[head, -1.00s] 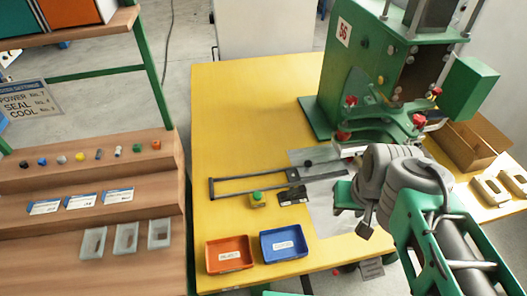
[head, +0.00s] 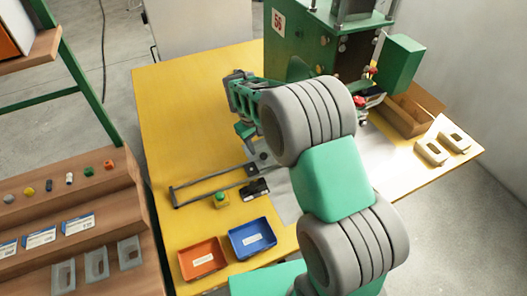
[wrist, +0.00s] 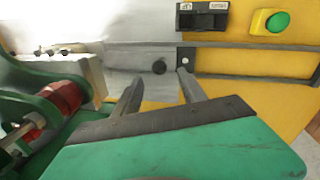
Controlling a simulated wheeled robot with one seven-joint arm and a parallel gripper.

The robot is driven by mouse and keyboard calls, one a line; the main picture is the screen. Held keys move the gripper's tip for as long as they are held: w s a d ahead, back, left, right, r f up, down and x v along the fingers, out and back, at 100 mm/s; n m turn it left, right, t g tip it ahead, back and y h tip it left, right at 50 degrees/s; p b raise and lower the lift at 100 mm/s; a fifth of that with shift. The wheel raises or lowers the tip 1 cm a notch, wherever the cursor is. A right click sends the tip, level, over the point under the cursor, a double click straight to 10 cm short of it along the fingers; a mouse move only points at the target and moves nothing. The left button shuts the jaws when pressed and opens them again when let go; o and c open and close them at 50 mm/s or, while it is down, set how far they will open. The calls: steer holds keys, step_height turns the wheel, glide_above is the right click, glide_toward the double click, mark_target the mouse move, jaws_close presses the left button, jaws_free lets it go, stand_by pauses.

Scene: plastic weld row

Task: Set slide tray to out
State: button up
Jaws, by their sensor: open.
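The slide tray's dark rails (head: 210,183) lie on the yellow table in front of the green press. A small white spot shows near the right fingertip. In the head view my gripper (head: 250,143) is above the rails' right end, partly hidden by my arm.
A green button on a yellow box (head: 221,200) and a black display box (head: 255,190) stand beside the rails. The green press (head: 290,45) stands behind; the table's left part is clear.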

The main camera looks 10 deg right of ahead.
mark_target(263, 154)
steer(key=f, duration=0.2)
steer(key=d+f, duration=0.1)
steer(key=f, duration=0.3)
steer(key=shift+w+d+f+p, duration=0.15)
steer(key=shift+w+f+p, duration=0.15)
steer(key=shift+p, duration=0.1)
jaws_close()
stand_by(0.9)
